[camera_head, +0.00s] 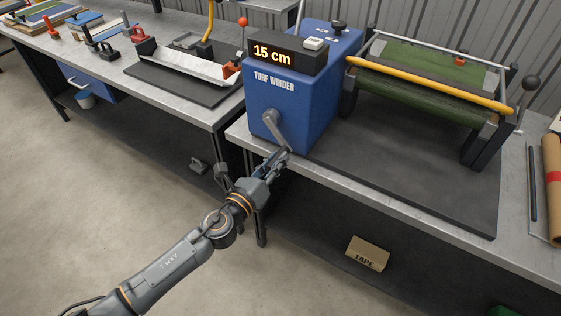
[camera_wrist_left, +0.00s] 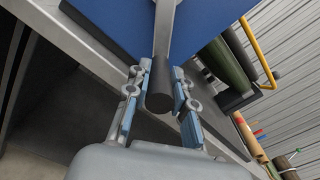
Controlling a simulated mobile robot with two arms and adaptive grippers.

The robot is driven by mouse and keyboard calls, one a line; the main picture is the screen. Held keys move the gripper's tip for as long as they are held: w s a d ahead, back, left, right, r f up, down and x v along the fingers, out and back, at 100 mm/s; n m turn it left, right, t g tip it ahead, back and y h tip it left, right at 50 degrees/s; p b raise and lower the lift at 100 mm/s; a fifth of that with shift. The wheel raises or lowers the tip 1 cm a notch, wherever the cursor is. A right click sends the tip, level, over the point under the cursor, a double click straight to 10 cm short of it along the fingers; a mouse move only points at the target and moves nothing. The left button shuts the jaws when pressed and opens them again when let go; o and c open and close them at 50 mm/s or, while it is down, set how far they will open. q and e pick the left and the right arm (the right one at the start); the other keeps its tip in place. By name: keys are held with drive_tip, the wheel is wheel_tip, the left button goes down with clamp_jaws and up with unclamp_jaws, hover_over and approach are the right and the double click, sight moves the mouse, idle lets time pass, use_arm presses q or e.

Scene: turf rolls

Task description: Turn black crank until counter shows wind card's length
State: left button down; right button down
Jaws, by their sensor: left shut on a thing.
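The blue turf winder (camera_head: 290,85) stands on the metal bench, and its counter (camera_head: 272,56) reads 15 cm. Its grey crank arm (camera_head: 274,127) points down and to the right on the front face. My left gripper (camera_head: 279,156) is shut on the black crank handle at the end of that arm. In the left wrist view, the black handle (camera_wrist_left: 160,88) sits between the two fingers (camera_wrist_left: 158,98), end towards the camera. A green turf roll (camera_head: 420,85) lies in the frame right of the winder. I see no wind card that I can read. My right gripper is out of view.
A yellow bar (camera_head: 430,85) and a lever with a dark knob (camera_head: 530,84) belong to the roller frame. A second bench (camera_head: 200,110) on the left carries a white trough and tools. A TAPE box (camera_head: 367,253) lies below the bench. Floor is clear at lower left.

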use_arm(q)
drive_tip(key=shift+w+a+f+m+b, duration=0.35)
drive_tip(key=shift+w+a+m, duration=0.3)
drive_tip(key=shift+m, duration=0.7)
drive_tip(key=shift+w+a+f+m+b, duration=0.4)
drive_tip(key=shift+a+m, duration=0.45)
drive_tip(key=shift+m, duration=0.45)
drive_tip(key=shift+w+a+f+m+b, duration=0.3)
drive_tip(key=shift+w+a+m, duration=0.4)
drive_tip(key=shift+m, duration=0.65)
drive_tip(key=shift+s, duration=0.1)
drive_tip(key=c, duration=1.1)
unclamp_jaws()
